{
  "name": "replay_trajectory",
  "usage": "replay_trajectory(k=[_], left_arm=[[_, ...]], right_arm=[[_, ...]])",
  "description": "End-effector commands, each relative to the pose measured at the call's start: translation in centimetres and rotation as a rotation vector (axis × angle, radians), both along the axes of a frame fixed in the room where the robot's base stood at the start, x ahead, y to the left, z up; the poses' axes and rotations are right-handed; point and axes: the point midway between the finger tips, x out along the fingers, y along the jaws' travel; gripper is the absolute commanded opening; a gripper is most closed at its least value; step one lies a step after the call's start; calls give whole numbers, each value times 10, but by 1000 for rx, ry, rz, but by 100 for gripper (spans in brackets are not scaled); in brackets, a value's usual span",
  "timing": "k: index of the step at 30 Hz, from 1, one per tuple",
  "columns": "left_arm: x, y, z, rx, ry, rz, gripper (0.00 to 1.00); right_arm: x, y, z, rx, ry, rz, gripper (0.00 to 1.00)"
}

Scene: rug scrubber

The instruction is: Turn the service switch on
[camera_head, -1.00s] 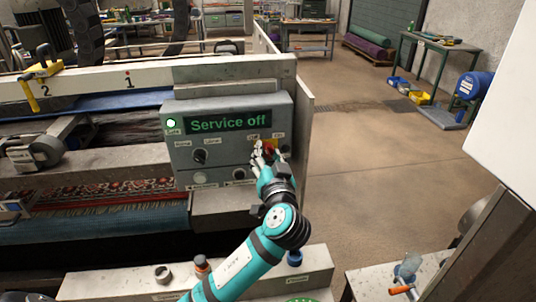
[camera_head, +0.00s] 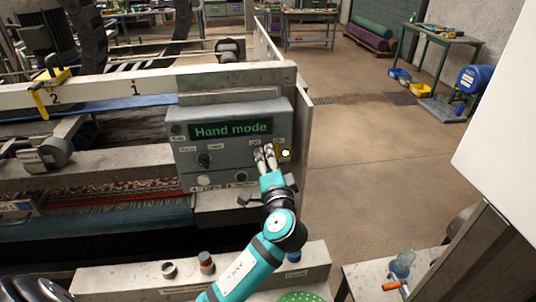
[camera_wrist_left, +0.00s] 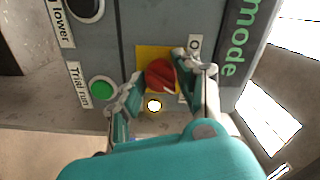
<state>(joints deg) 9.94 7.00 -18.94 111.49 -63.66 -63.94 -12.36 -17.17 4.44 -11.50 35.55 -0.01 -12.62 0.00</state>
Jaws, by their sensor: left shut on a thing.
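The grey control box (camera_head: 187,160) stands at the right end of the machine, and its green display (camera_head: 232,130) reads "Hand mode". In the left wrist view the service switch is a red knob (camera_wrist_left: 160,74) on a yellow plate (camera_wrist_left: 145,54). My left gripper (camera_head: 266,158) is shut on the red knob, one finger on either side of it. It also shows in the left wrist view (camera_wrist_left: 157,82). A lamp (camera_head: 285,153) beside the knob glows yellow-white. In the head view my fingers hide the knob. My right gripper is not in view.
A green button (camera_wrist_left: 102,90) labelled "Trial run" and a dark knob (camera_head: 204,160) sit on the same panel. A patterned rug (camera_head: 110,186) lies in the machine at left. Open floor lies to the right.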

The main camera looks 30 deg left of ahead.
Motion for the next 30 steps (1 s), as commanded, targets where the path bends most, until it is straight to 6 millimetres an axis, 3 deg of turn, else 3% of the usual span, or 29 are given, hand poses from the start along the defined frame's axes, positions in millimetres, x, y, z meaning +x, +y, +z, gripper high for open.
replay_trajectory(k=[9, 27, 28, 30], left_arm=[[0, -1, 0, 114, 90, -1, 1], [0, -1, -1, 145, 113, -1, 1], [0, -1, -1, 145, 113, -2, 36], [0, -1, -1, 144, 113, -1, 45]], right_arm=[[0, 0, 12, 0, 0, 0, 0], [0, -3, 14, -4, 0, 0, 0], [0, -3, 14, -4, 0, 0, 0], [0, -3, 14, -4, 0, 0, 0]])
